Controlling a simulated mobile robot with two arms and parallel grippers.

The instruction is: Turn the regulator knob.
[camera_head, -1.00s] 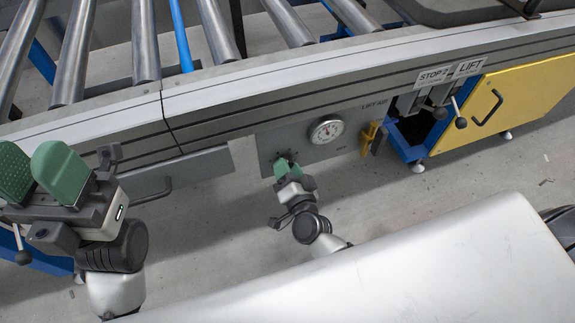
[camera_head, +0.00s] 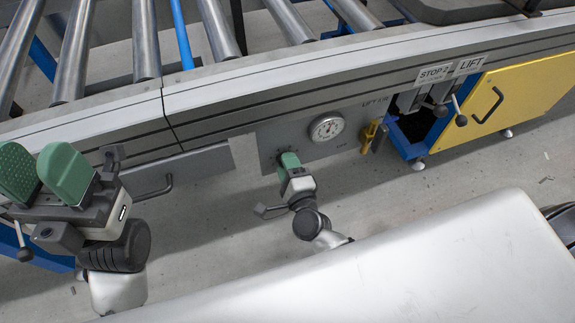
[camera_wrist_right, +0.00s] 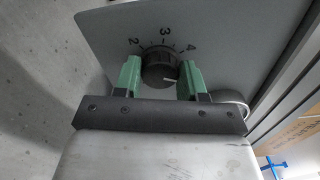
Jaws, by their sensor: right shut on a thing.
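The regulator knob (camera_wrist_right: 158,72) is a dark round knob with a white mark, on a grey panel (camera_wrist_right: 110,40) with the numbers 2, 3 and 4 around it. In the right wrist view the mark points to the right, away from these numbers. My right gripper (camera_wrist_right: 161,78) is shut on the knob, with one green finger on each side. In the head view my right gripper (camera_head: 288,160) reaches up to the panel and hides the knob. My left gripper (camera_head: 42,172) is open and empty at the left, its two green fingers apart.
A round gauge (camera_head: 327,127) sits on the panel just right of the knob. Further right are a yellow handle (camera_head: 368,134), STOP 2 and LIFT levers (camera_head: 440,104) and a yellow door (camera_head: 505,95). The roller conveyor (camera_head: 145,40) lies above.

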